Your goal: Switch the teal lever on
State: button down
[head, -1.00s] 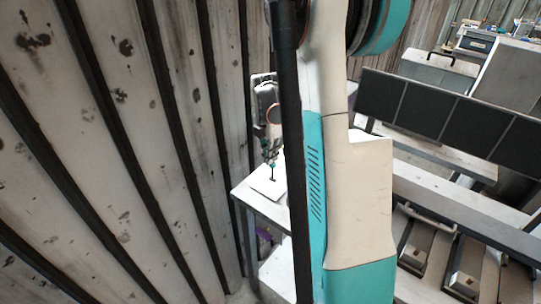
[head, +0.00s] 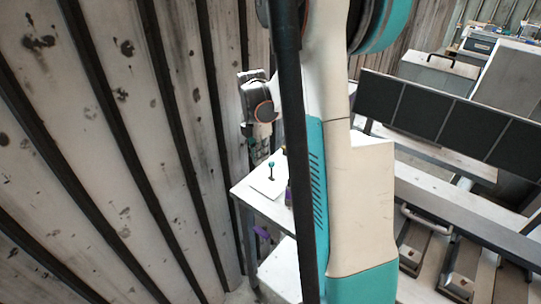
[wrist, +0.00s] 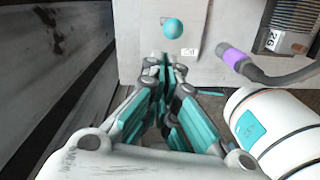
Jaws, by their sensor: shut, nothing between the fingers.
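The teal lever shows in the head view as a small teal knob (head: 271,164) on a dark stem, rising from a white plate on a table. In the wrist view its round teal knob (wrist: 173,29) is near the top, just beyond my fingertips. My gripper (wrist: 164,62) is shut and empty, with a visible gap to the knob. In the head view my gripper (head: 258,152) hangs left of and behind the lever.
The white table (head: 243,190) stands close to the ribbed wall (head: 150,150) on the left. A purple-ended dark handle (wrist: 233,58) lies right of the knob in the wrist view. Dark panels (head: 440,115) stand at the right.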

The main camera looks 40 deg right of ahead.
notch_tip(320, 180, up, 9)
jog(key=d+p, duration=0.1)
jog(key=p, duration=0.1)
jog(key=shift+w, duration=0.3)
jog(key=shift+r, duration=0.1)
